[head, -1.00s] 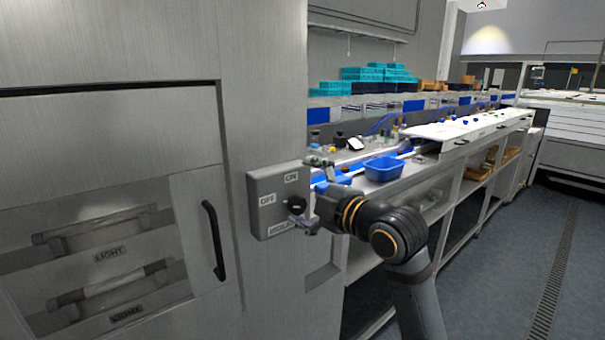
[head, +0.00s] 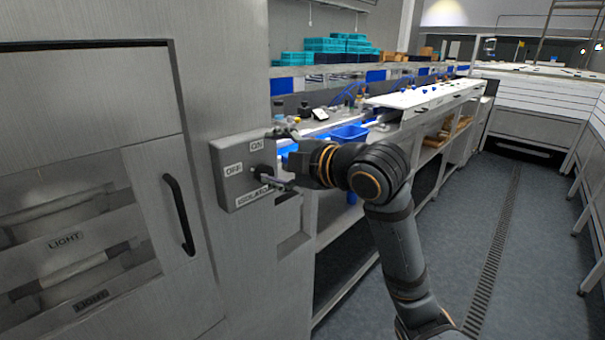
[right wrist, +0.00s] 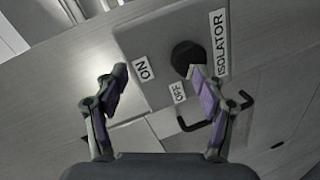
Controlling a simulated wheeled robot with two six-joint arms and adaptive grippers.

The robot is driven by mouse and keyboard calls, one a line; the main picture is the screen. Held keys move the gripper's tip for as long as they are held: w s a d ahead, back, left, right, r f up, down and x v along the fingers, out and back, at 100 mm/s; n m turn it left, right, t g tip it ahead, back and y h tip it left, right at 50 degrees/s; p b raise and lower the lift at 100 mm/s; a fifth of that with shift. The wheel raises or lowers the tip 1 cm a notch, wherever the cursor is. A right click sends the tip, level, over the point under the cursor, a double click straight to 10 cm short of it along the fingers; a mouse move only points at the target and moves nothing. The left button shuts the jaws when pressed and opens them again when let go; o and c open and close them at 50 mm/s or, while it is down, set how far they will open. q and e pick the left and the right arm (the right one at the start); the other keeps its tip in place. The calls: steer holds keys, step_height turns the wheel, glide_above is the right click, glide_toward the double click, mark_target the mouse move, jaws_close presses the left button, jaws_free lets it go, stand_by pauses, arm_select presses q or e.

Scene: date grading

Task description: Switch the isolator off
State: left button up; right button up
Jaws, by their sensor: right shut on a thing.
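The isolator is a grey box (head: 228,198) on the steel cabinet wall, with ON, OFF and ISOLATOR labels. Its dark round knob (head: 262,172) sits on the front face, partly hidden by a finger; which way it points I cannot tell. In the right wrist view the knob (right wrist: 187,55) is at the tip of the right-hand finger, and the other finger is near the ON label. My left gripper is in neither view.
The cabinet has a dark door handle (head: 180,215) left of the box and a window with LIGHT labels. Right of it, a long bench holds a blue tray (head: 350,132) and small items behind my arm. The floor (head: 465,240) at right is clear.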

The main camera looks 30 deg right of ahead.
arm_select(q)
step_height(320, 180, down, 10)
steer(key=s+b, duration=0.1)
steer(key=b, duration=0.8)
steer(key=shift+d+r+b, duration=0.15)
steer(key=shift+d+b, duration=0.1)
steer(key=shift+b, duration=0.15)
arm_select(e)
steer(key=f+v, duration=0.2)
steer(key=v, duration=0.9)
steer(key=shift+s+d+f, duration=0.15)
steer(key=shift+s+d, duration=0.15)
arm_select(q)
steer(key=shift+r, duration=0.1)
